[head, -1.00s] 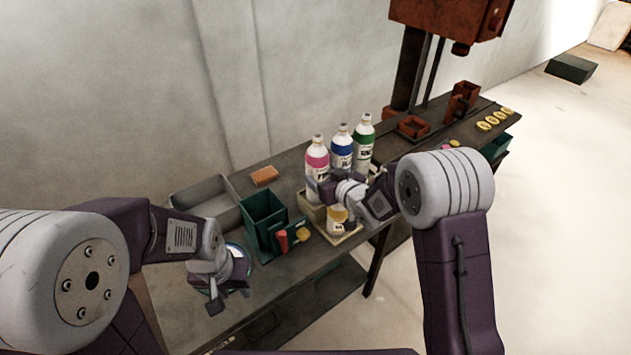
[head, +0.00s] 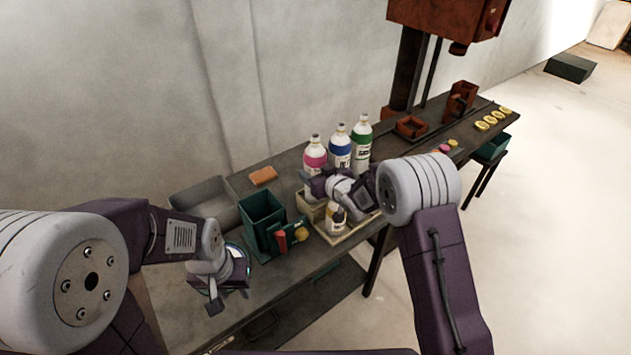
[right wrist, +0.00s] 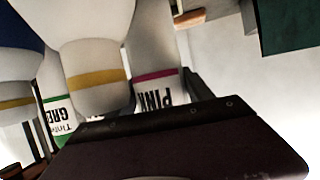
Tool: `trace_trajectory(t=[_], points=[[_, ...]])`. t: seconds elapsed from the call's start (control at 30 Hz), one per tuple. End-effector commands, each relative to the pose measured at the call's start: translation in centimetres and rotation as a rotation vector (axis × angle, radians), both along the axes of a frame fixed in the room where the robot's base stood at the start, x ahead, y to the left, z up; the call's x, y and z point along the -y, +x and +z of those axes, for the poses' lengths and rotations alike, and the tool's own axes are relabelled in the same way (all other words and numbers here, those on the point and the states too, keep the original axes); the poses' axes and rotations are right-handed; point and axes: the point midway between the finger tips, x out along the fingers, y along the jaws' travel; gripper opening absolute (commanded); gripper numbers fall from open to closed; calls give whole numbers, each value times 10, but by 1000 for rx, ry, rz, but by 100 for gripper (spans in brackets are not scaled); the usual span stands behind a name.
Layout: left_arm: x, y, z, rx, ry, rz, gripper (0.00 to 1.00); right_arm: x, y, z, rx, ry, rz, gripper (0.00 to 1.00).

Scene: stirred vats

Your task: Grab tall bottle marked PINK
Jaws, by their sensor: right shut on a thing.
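The tall white bottle with a pink band (head: 315,156) stands upright at the left end of a row of tall bottles. In the right wrist view its PINK label (right wrist: 155,95) shows upside down. My right gripper (head: 312,187) is at this bottle's lower part and shut on it; one dark finger shows beside the label in the right wrist view. A blue-banded bottle (head: 340,150) and a green-banded bottle (head: 361,143) stand to its right.
Small white bottles with yellow bands (right wrist: 98,85) stand close to my right gripper, in a pale tray (head: 346,240). A dark green bin (head: 262,214), a grey tray (head: 205,200) and an orange block (head: 263,176) are left. A rusty machine (head: 410,75) stands behind.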

Motion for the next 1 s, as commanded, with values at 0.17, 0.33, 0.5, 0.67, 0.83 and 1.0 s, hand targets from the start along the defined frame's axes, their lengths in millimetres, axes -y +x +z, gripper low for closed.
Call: trace_trajectory(t=[0.17, 0.33, 0.5, 0.67, 0.83, 1.0], points=[[0, 0, 0, 0, 0, 0, 36, 0, 0, 2, 3, 1, 0, 0], [0, 0, 3, 0, 0, 0, 36, 0, 1, 16, 5, 2, 0, 0], [0, 0, 9, 0, 0, 0, 36, 0, 1, 54, 9, 2, 1, 0], [0, 0, 19, 0, 0, 0, 36, 0, 1, 97, 9, 3, 0, 0], [0, 0, 34, 0, 0, 0, 36, 0, 1, 143, 8, 1, 0, 0], [0, 0, 48, 0, 0, 0, 36, 0, 0, 173, 5, 1, 0, 0]])
